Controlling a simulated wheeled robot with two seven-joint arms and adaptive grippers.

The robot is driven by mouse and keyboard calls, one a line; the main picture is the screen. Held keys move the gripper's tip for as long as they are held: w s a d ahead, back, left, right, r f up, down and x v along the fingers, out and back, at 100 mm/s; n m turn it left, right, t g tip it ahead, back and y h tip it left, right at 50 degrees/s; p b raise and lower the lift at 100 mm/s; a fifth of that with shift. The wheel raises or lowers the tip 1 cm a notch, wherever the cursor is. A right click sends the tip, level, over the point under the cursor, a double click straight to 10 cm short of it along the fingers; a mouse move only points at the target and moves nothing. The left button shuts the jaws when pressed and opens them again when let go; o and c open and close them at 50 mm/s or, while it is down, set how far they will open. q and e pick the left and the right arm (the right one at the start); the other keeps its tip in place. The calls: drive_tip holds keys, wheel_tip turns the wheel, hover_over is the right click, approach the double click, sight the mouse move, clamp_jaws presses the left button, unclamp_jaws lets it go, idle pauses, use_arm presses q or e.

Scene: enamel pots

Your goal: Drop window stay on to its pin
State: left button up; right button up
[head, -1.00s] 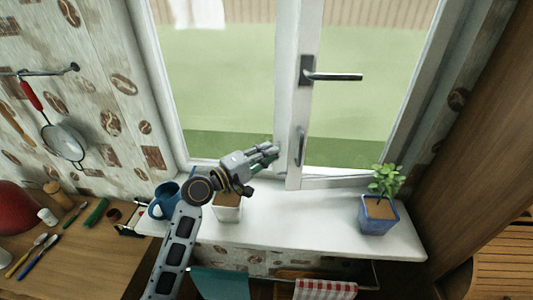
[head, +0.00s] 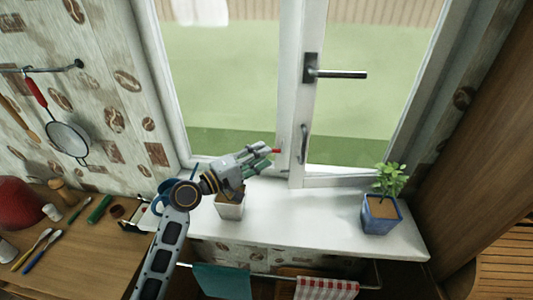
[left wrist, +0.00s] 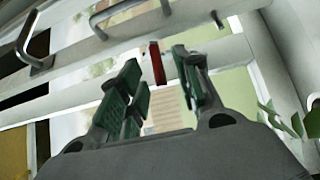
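A small red piece (head: 275,151), probably the stay's grip, shows just past my left gripper (head: 264,157) at the foot of the window's middle post. In the left wrist view the red piece (left wrist: 157,63) stands between and beyond the green-padded fingertips (left wrist: 160,85), which are apart with gaps beside it. I cannot tell whether either finger touches it. The rest of the stay and its pin cannot be made out. The right window sash (head: 345,180) has a dark lever handle (head: 335,74) and a small pull handle (head: 303,144). My right gripper is not in view.
On the white sill (head: 310,220), a white pot (head: 230,209) stands under my left gripper and a blue mug (head: 160,203) is partly behind my arm. A blue potted plant (head: 380,214) stands at the right. The sill between the pots is clear.

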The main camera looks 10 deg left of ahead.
use_arm(q)
drive_tip(key=v, duration=0.8)
drive_tip(key=shift+c, duration=0.2)
